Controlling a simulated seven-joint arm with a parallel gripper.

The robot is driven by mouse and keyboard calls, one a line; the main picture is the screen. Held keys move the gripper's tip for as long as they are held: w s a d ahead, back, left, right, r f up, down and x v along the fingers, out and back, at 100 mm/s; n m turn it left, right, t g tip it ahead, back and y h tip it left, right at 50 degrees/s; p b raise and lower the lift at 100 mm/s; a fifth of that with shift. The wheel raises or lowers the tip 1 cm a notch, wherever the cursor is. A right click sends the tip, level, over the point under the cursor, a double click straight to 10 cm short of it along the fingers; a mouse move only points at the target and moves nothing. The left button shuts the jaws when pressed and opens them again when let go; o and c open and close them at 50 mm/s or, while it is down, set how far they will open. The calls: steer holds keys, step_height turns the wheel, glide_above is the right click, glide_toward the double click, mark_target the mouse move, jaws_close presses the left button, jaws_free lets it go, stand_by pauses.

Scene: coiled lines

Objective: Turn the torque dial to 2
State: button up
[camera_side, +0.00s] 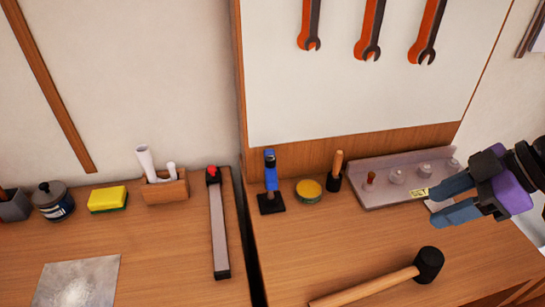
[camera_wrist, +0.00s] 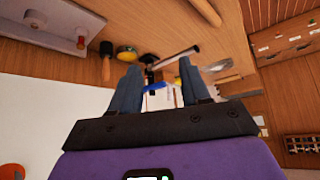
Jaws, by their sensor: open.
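My gripper (camera_side: 432,208) is at the right of the side view, its two blue-grey fingers apart with nothing seen between them. It is over the right part of the bench, in front of a grey metal rack (camera_side: 375,199) with several small knob-like pieces and a yellow label. A blue upright tool (camera_side: 271,178) on a black base stands well to the left of my gripper. In the wrist view my fingers (camera_wrist: 160,66) are spread, and a blue piece (camera_wrist: 154,87) shows between them, farther off. I cannot make out which part is the torque dial, or any number on it.
A black-headed mallet (camera_side: 428,264) lies in front of the rack. A yellow-topped tin (camera_side: 309,191) and a wooden-handled tool (camera_side: 335,172) stand between the blue tool and the rack. Wrenches (camera_side: 370,30) hang above. The bench between the blue tool and mallet is clear.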

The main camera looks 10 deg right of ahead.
mark_target(271, 158)
steer(key=w+a+r+m+t+y, duration=0.1)
steer(key=w+a+t+y, duration=0.7)
steer(key=w, duration=0.4)
step_height(271, 158, down, 7)
steer(key=a+g, duration=0.1)
steer(key=x, duration=1.7)
steer(key=shift+a+r, duration=0.15)
steer(key=shift+a, duration=0.3)
jaws_close()
